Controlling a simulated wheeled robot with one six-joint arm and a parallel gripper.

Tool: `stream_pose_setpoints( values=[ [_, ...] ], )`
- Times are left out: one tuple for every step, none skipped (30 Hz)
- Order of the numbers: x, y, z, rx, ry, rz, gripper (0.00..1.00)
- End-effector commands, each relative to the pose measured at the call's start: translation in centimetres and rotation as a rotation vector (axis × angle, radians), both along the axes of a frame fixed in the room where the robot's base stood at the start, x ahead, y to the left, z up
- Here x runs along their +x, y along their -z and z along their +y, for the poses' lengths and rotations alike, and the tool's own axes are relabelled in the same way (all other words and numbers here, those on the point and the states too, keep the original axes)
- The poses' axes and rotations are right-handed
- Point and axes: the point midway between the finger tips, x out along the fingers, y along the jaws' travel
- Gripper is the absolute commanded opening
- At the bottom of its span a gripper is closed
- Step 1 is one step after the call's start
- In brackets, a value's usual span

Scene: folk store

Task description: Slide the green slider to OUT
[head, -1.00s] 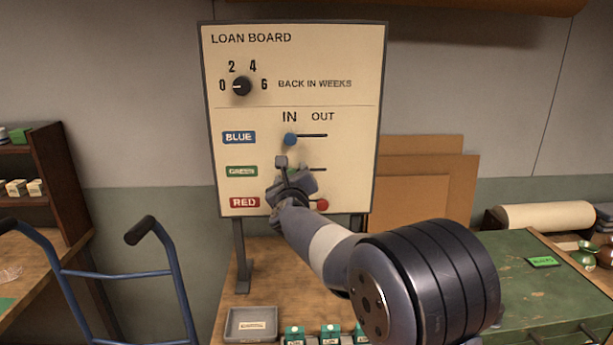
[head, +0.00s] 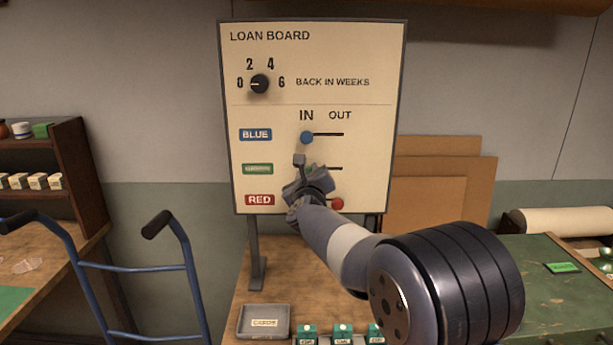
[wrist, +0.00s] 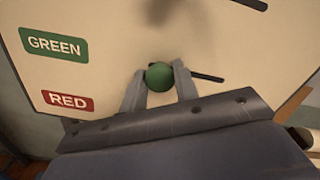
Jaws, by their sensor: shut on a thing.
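The loan board (head: 360,60) stands upright with IN and OUT headings over its slots. In the wrist view, the round green slider knob (wrist: 159,77) sits between the two fingers of my gripper (wrist: 159,70), which is shut on it. The dark slot (wrist: 207,77) shows to the right of the knob, so the knob is toward the left, IN end. In the head view, my gripper (head: 304,172) covers most of the green knob. The green label (head: 257,169) is to its left.
The blue knob (head: 307,137) is just above my gripper, under IN. The red knob (head: 337,204) is below right, under OUT. A black dial (head: 260,84) points near 0. A grey tray (head: 263,335) and several small teal-topped items (head: 342,332) are on the table below.

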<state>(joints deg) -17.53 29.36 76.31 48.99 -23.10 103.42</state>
Motion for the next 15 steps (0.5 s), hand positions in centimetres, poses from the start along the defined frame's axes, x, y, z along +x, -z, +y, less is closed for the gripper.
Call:
stream_pose_setpoints(
  values=[
    [0.0, 0.2, -0.4, 0.000, 0.002, -0.001, 0.20],
    [0.0, 0.3, -0.6, 0.000, 0.003, -0.002, 0.20],
    [0.0, 0.3, -0.9, 0.000, 0.003, -0.002, 0.20],
    [0.0, 0.2, -1.1, 0.000, 0.003, -0.002, 0.20],
    [0.0, 0.2, -1.3, 0.000, 0.003, -0.002, 0.20],
    [0.0, 0.2, -1.5, 0.000, 0.003, -0.002, 0.20],
    [0.0, 0.2, -1.7, 0.000, 0.003, -0.002, 0.20],
    [0.0, 0.2, -1.9, 0.000, 0.003, -0.002, 0.20],
    [0.0, 0.2, -2.1, 0.000, 0.003, -0.003, 0.20],
    [0.0, 0.2, -2.3, 0.000, 0.003, -0.003, 0.20],
    [0.0, 0.2, -2.4, 0.000, 0.003, -0.003, 0.20],
    [0.0, 0.2, -2.7, 0.000, 0.003, -0.002, 0.20],
    [0.0, 0.2, -2.9, 0.000, 0.003, -0.002, 0.20],
    [0.0, 0.3, -3.1, 0.000, 0.003, -0.002, 0.20],
    [0.0, 0.3, -3.3, 0.000, 0.003, -0.002, 0.20]
  ],
)
